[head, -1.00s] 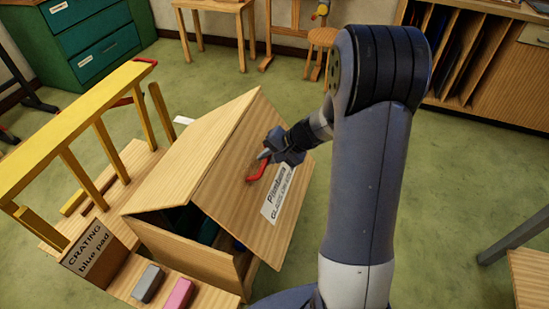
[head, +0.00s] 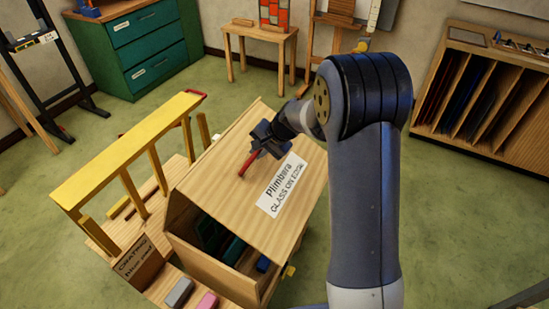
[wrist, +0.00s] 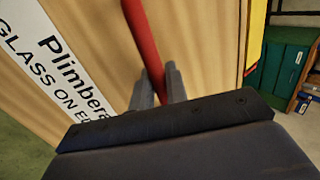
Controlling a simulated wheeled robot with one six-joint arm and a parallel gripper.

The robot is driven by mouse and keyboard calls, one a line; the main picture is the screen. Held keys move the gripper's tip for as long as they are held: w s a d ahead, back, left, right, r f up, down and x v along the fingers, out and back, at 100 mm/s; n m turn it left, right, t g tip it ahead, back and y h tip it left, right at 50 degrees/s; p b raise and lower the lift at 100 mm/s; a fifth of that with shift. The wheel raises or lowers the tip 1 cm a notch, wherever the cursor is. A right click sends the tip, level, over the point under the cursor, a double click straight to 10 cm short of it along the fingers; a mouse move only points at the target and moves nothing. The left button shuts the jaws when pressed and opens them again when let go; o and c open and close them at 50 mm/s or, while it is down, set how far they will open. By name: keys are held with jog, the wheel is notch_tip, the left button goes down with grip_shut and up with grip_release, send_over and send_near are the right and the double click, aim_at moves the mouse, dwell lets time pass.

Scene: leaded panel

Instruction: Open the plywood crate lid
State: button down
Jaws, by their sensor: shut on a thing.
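The plywood crate (head: 212,268) stands left of my arm in the head view. Its lid (head: 218,190) is tilted up, with a gap below its near edge; green and blue things show inside. The lid bears a white label (head: 282,186) and a red bar handle (head: 248,164). My gripper (head: 261,149) is at the lid's upper part, shut on the handle. In the wrist view the red handle (wrist: 143,35) runs between the grey fingers (wrist: 157,82), over the lid's face (wrist: 90,25). The far side of the lid is hidden.
A yellow rail frame (head: 130,150) stands close left of the crate. A grey block (head: 179,292), a pink block (head: 207,301) and a crating sign (head: 135,257) are at its near side. Green drawers (head: 150,45) and a rack (head: 480,90) stand farther back.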

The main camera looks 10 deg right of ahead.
notch_tip(320, 180, up, 7)
jog(key=p, duration=0.6)
send_over(223, 134)
jog(key=shift+s+d+r, duration=0.2)
jog(key=shift+s+d, duration=0.15)
jog(key=shift+d, duration=0.1)
jog(key=shift+w+a+r+p, duration=0.2)
jog(key=shift+w+a+p, duration=0.2)
jog(key=shift+a, duration=0.2)
jog(key=c, duration=1.6)
grip_release()
jog(key=shift+f, duration=0.1)
jog(key=shift+o, duration=0.6)
jog(key=shift+d+r, duration=0.2)
jog(key=shift+r, duration=0.1)
jog(key=b+v, duration=0.3)
jog(key=v, duration=0.7)
